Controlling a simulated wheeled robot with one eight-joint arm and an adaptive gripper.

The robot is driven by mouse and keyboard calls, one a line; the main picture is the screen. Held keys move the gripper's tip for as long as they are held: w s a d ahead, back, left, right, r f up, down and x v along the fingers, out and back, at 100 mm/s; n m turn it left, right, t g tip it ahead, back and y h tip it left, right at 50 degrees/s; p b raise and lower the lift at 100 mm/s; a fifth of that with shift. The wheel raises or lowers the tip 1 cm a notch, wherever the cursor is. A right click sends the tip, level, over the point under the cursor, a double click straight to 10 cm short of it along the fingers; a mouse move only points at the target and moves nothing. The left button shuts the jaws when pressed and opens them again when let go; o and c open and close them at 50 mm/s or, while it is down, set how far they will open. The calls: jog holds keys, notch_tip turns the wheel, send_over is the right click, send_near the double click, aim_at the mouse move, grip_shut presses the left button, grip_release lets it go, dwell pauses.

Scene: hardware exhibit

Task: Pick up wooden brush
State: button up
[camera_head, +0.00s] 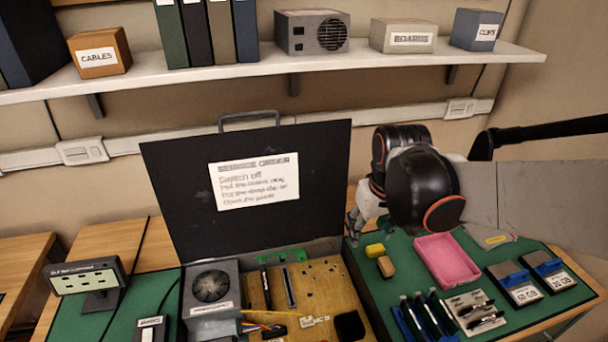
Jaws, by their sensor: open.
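No object shows clearly as a wooden brush. A small tan-brown block (386,267) lies on the green mat right of the open case, and it could be the brush, but it is too small to tell. A yellow block (375,251) lies just behind it. My gripper (357,230) is open beside the right edge of the case's raised lid, behind and left of the yellow block. It looks empty. My arm and the lid hide part of the mat's back.
The black case (300,150) stands open with its lid upright, close to my gripper. A pink tray (446,260), blue-handled tools (425,316) and two drives (515,284) lie on the right. A shelf (290,72) with boxes and binders runs above.

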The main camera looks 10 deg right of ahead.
aim_at(386, 262)
jog(key=w+d+f+g, duration=0.3)
jog(key=w+d+f, duration=0.3)
jog(key=d+f, duration=0.35)
jog(key=f+b, duration=0.1)
jog(key=f, duration=0.2)
jog(key=f+b, duration=0.1)
jog(key=f, duration=0.1)
jog(key=d+f, duration=0.1)
jog(key=f, duration=0.2)
jog(key=shift+s+f+b, duration=0.25)
jog(key=shift+f+b, duration=0.1)
jog(key=shift+b, duration=0.05)
jog(key=f+b, duration=0.1)
jog(key=f, duration=0.2)
jog(key=f+b, duration=0.1)
jog(key=f, duration=0.1)
jog(key=shift+d+f+b, duration=0.1)
jog(key=shift+d+b, duration=0.15)
jog(key=shift+b, duration=0.1)
jog(key=shift+s, duration=0.1)
grip_shut()
